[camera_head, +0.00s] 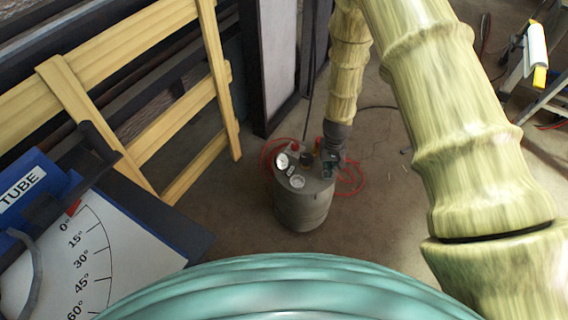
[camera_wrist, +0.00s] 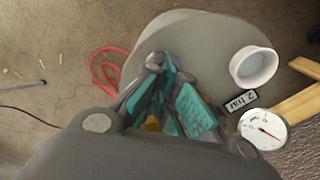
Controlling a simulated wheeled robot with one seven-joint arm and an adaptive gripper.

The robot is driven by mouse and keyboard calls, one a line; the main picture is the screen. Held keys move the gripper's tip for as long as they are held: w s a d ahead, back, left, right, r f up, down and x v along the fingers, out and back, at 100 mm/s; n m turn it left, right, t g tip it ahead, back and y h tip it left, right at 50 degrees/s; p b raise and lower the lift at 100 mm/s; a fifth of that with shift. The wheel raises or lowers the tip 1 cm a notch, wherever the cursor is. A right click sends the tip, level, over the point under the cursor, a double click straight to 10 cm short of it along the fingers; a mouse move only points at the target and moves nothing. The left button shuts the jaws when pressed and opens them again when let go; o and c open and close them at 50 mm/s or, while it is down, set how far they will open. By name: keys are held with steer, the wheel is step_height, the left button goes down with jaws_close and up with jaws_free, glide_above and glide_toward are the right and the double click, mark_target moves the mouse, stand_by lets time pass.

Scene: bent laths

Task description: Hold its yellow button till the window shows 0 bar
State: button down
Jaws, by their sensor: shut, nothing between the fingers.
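A grey rounded tank (camera_head: 303,205) stands upright on the floor in the head view. Its top also shows in the wrist view (camera_wrist: 205,42). A round white dial with a red needle (camera_wrist: 263,129) is at the tank's edge; its figures are too small to read. Beside it is a small dark-framed label or window (camera_wrist: 241,100) whose writing I cannot read surely. A bit of yellow (camera_wrist: 152,124), perhaps the button, shows behind my fingers, mostly hidden. My gripper (camera_wrist: 168,98), with teal pads, is shut and empty over the tank top; I cannot tell whether it touches the button.
A white cup-like fitting (camera_wrist: 254,68) stands on the tank top. A red hose (camera_head: 350,182) loops around the tank. A wooden frame (camera_head: 150,135) and a blue board with an angle scale (camera_head: 90,262) are at left. Open floor (camera_head: 390,225) lies right of the tank.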

steer(key=shift+f, duration=0.45)
steer(key=shift+r, duration=0.1)
stand_by(1.1)
steer(key=shift+r+p, duration=2.75)
steer(key=shift+r, duration=0.7)
